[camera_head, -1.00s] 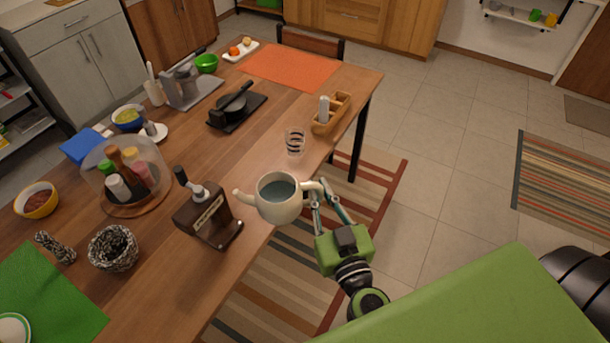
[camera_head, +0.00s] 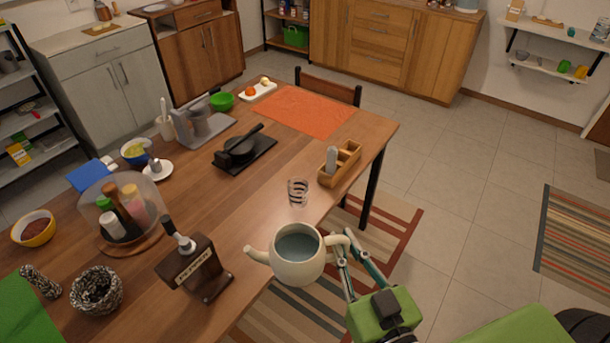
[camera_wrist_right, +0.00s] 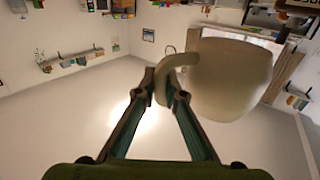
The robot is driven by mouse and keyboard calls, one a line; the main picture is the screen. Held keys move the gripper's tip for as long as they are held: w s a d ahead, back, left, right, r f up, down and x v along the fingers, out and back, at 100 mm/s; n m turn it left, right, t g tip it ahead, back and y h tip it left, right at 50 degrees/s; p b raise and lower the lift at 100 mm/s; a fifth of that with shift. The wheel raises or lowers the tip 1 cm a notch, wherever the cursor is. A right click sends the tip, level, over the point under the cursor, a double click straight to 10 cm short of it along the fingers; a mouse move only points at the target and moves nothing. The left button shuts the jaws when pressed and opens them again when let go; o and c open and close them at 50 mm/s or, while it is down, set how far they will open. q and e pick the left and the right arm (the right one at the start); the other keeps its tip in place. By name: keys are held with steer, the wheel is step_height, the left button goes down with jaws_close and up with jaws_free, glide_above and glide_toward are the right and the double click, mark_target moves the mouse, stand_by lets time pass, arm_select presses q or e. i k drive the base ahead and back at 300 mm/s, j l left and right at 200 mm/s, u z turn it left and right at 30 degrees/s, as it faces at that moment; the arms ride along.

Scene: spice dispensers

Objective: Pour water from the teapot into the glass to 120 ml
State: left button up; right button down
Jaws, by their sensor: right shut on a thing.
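A cream teapot (camera_head: 297,262) with an open top shows water inside in the head view. My right gripper (camera_head: 342,245) is shut on its handle, at the teapot's right side. The teapot looks upright, at the table's near right edge, with its spout pointing left. The right wrist view shows the teapot body (camera_wrist_right: 228,80) and the fingers (camera_wrist_right: 164,88) at the curved handle. The clear glass (camera_head: 298,192) with dark bands stands on the table, beyond the teapot and apart from it. No water shows in the glass. My left gripper is not in view.
A wooden caddy (camera_head: 340,163) stands to the right of the glass. A dark wooden dispenser (camera_head: 194,268) stands left of the teapot. A black pan on a board (camera_head: 244,150) and a domed bottle tray (camera_head: 122,210) are farther left. Bare tabletop surrounds the glass.

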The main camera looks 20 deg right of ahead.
mark_target(299, 187)
steer(key=i+l+u, duration=0.25)
steer(key=l, duration=1.05)
steer(key=i+l+u, duration=0.2)
steer(key=l, duration=1.1)
steer(key=l+u, duration=0.25)
steer(key=l, duration=1.1)
